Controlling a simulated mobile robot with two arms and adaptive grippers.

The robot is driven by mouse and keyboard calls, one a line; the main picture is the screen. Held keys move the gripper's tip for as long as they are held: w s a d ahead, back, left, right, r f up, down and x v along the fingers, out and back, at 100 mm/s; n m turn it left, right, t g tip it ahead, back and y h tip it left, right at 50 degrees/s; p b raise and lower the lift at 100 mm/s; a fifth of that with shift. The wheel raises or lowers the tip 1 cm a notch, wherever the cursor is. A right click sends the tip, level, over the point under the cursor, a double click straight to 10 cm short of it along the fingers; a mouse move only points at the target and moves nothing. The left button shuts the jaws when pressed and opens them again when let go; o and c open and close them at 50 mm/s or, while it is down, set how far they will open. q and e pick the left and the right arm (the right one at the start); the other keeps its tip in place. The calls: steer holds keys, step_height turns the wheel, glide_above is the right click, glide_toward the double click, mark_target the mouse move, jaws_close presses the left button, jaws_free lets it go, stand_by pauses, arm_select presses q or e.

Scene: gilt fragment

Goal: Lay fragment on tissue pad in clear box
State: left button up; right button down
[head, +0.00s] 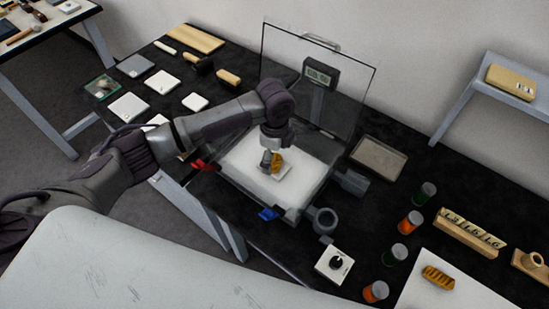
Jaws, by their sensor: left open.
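A small gold piece (277,161), likely the fragment, is on a small white pad (283,172) in a wide open case with a white floor (240,176). My left gripper (268,165) reaches down from above, right beside the gold piece and partly in front of it. Its jaws are open; whether they straddle the piece is too small to tell. A second, ribbed gold piece (438,277) lies on a white board at the lower right. My right gripper is out of view.
Several jars, one orange-filled (411,222), a grey tray (378,158) and a knob box (334,264) are to the right. White squares (161,82) and brushes lie left.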

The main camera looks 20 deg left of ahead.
mark_target(275, 160)
arm_select(q)
step_height(275, 160, up, 11)
steer(key=b, duration=0.1)
steer(key=shift+f, duration=0.1)
stand_by(1.1)
